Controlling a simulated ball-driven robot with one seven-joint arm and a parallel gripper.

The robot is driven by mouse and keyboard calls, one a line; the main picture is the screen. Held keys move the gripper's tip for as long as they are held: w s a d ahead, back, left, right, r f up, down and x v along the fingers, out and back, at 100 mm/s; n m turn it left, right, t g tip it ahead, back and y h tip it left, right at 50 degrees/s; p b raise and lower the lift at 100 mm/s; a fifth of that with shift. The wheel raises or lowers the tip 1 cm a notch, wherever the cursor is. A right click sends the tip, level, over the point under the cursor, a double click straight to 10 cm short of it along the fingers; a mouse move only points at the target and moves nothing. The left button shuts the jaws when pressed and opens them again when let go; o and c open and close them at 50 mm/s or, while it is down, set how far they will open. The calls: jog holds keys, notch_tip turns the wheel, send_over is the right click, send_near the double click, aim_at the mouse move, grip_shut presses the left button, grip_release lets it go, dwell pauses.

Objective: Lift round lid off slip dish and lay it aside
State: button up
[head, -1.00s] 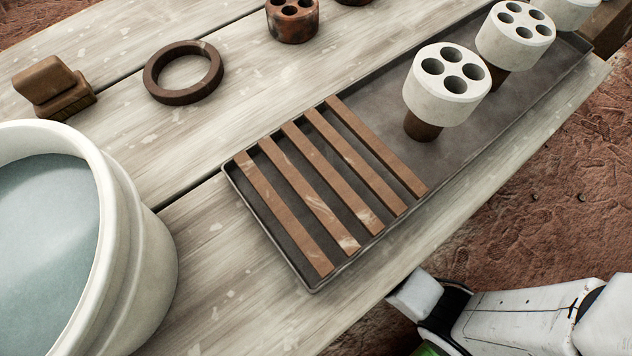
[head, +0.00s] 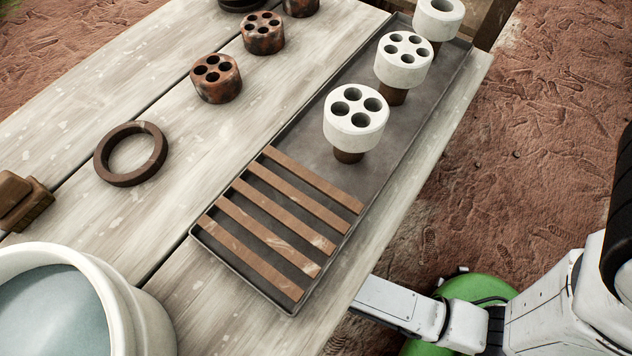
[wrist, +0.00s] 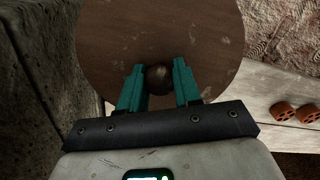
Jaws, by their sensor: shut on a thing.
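The round lid (wrist: 160,35) is a wide brown wooden disc with a small dark ball knob (wrist: 158,76), filling the top middle of the wrist view. My gripper (wrist: 160,80) is shut on the knob, with one teal finger on each side of it. Neither lid nor gripper shows in the head view.
A pale tub (head: 120,300) of bluish liquid stands on the plank table at lower left, near a brown ring (head: 131,154). A metal tray (head: 325,295) holds wooden slats and white holed pieces (head: 356,117). A dark rough wall (wrist: 30,90) rises at left in the wrist view.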

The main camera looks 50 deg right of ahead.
jog(key=o, duration=0.3)
jog(key=c, duration=0.3)
jog(key=shift+r+p, duration=1.55)
jog(key=shift+p, duration=0.35)
